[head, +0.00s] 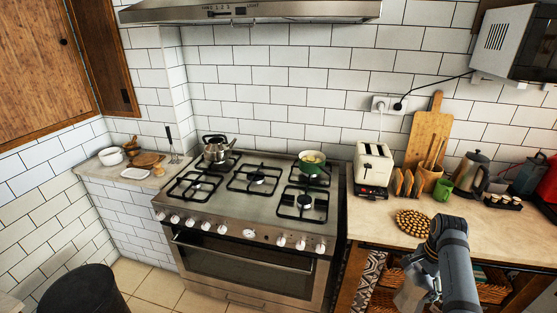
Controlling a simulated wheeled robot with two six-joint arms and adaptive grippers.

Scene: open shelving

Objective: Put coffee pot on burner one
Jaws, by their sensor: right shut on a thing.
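My right gripper (426,270) is at the lower right, in front of the wooden counter. It is shut on a silvery, faceted object (408,293) that looks like the coffee pot, partly hidden by my arm and the picture's edge. The gas stove (230,205) has several black burner grates. The front left (193,187), middle (256,180) and front right (305,203) grates are bare. A metal kettle (216,151) stands on the back left one and a green pot (312,162) on the back right. No burner number is readable. My left gripper is not in view.
The right counter (378,213) holds a white toaster (373,166), a bread rack (407,184), a dark grey kettle (471,174), a green mug (443,189) and a round trivet (412,223). A range hood (250,12) hangs above the stove. A black bin (83,290) stands lower left.

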